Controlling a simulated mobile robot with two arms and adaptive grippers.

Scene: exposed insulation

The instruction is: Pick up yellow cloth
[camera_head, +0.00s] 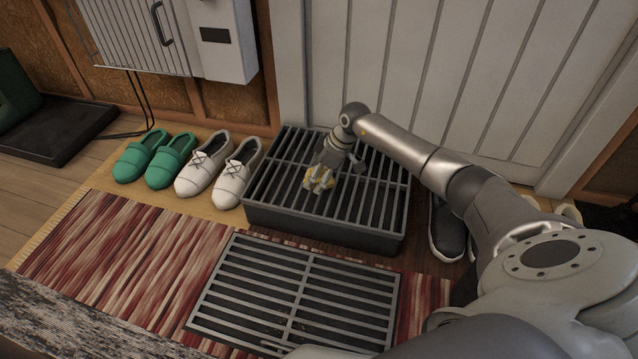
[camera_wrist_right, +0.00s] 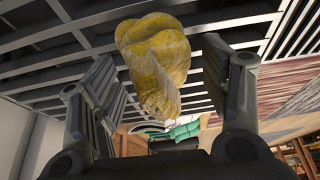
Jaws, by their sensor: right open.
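The yellow cloth (camera_head: 319,178) is a small crumpled bundle on the raised dark slatted grate (camera_head: 270,200) by the door. In the right wrist view the yellow cloth (camera_wrist_right: 158,55) shows between the two fingers, with the grate's bars (camera_wrist_right: 60,40) behind it. My right gripper (camera_head: 320,182) reaches down over the cloth and partly hides it in the head view. In the right wrist view my right gripper (camera_wrist_right: 165,95) is open, its fingers apart on either side of the cloth. I cannot tell whether a finger touches it. My left gripper is not in view.
Green shoes (camera_head: 168,160) and white shoes (camera_head: 235,172) stand left of the raised grate. A dark shoe (camera_head: 447,232) stands to its right. A flat metal grille (camera_head: 295,290) lies in front on a red striped rug (camera_head: 120,245). A white panelled door (camera_head: 430,70) rises behind.

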